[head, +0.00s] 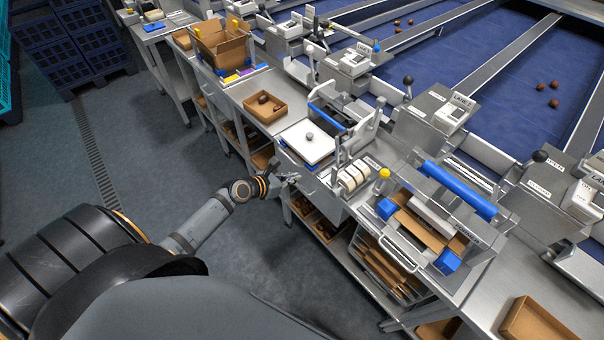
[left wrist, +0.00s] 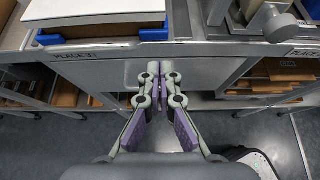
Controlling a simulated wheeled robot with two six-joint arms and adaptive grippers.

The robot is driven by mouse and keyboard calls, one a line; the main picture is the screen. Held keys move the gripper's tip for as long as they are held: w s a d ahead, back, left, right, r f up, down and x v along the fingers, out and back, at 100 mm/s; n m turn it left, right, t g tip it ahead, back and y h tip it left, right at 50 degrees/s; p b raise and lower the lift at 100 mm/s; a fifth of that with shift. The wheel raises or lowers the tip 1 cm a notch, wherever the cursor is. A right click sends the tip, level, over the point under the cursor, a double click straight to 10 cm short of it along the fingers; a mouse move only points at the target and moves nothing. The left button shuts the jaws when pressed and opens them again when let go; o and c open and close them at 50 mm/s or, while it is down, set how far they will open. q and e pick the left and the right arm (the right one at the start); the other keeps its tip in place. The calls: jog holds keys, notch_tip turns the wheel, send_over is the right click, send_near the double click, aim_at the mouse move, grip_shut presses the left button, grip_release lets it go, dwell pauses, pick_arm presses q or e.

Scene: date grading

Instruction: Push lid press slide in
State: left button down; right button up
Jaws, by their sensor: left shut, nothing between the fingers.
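The lid press slide (head: 285,149) sticks out at the front of its station, with a white lid plate (head: 312,150) with a grey knob lying on it and blue corners beneath. The lid press frame (head: 355,118) with a blue bar stands behind it. In the left wrist view the white lid (left wrist: 95,10) and blue corners show at top left, above a metal front panel (left wrist: 100,73). My left gripper (head: 291,178) is shut and empty, low at the front of the station. Its fingertips (left wrist: 160,76) are close to the panel; contact cannot be told. My right gripper is out of view.
A brown tray with dates (head: 266,112) stands left of the slide. White rolls (head: 353,177) and a yellow knob (head: 384,174) are to its right, then a carton press with a blue roller (head: 458,190). Shelves with cardboard lie below. The floor (head: 150,160) is clear.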

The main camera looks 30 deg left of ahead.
aim_at(309, 170)
pick_arm(q)
jog(key=w, duration=0.1)
jog(key=w+d, duration=0.1)
jog(key=w, duration=0.1)
jog(key=shift+w+d+p, duration=0.25)
jog(key=shift+w+p, duration=0.1)
